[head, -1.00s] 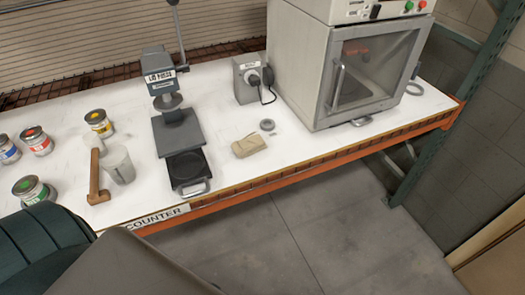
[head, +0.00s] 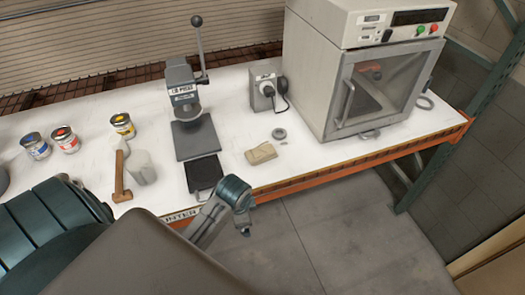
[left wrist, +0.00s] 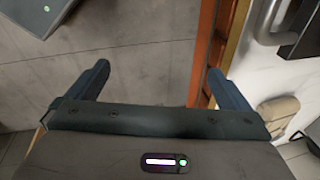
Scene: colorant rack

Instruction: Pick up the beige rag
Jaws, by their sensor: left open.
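The beige rag (head: 261,153) lies folded on the white counter, near its front edge, right of the press. It also shows at the right edge of the left wrist view (left wrist: 279,113). My left gripper (left wrist: 158,85) is open, with nothing between its fingers, above the floor in front of the counter. The rag lies outside its right finger, apart from it. In the head view my left arm reaches the counter's front edge, but its fingers are not clear there. My right gripper is not in view.
The counter's orange front beam (head: 330,165) borders open floor. A grey press (head: 190,115) stands left of the rag; a small grey ring (head: 279,133) lies behind it. A grey outlet box (head: 264,92) and a large oven (head: 365,85) stand behind and right.

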